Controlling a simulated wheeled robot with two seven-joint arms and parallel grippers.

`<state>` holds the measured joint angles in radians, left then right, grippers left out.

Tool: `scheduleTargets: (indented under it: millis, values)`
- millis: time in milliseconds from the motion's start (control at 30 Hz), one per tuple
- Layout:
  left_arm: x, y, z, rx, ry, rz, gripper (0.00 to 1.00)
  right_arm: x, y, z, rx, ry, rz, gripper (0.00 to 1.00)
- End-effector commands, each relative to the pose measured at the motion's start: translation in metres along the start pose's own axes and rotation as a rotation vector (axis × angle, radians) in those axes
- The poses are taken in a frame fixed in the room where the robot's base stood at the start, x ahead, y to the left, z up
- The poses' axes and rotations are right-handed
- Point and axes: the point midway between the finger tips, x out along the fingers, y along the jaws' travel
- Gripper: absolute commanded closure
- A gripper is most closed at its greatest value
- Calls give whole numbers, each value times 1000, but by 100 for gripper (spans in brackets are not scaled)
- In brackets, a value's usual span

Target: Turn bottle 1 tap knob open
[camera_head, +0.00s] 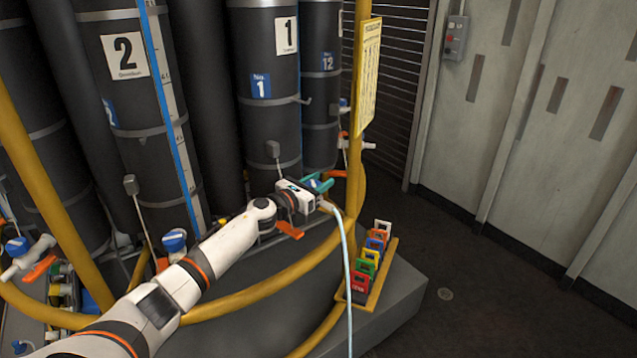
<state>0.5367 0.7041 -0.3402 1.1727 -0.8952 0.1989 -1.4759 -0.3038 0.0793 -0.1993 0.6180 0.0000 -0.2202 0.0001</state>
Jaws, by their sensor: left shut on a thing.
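Bottle 1 (268,120) is a tall dark cylinder with a white "1" plate and a blue "No. 1" label, standing upright at upper centre. My left arm reaches in from the lower left to the foot of this bottle. My left gripper (312,196) is shut at the bottle 1 tap, on what seems to be its knob; the jaws hide most of the contact. A bit of blue and green (322,185) shows just beyond the gripper. An orange lever (290,230) sits below it. My right gripper is not in view.
Bottle 2 (130,95) stands to the left, with its blue tap knob (174,241) low down. A yellow rail (262,297) curves in front, and a yellow post rises right of the gripper. A pale hose (349,270) hangs beside a rack of coloured tags (385,272). Floor at right is clear.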

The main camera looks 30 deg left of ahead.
Motion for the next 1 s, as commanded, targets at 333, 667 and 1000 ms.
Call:
scheduleTargets:
  millis: [333, 667, 1000]
  values:
    - [0, -1, -3, -1, -2, -140, 84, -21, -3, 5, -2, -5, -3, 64]
    - [-1, -6, -2, -3, -3, -395, 84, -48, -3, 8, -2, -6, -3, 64]
    - [-3, -10, 0, 0, -1, -590, 84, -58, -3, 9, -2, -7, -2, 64]
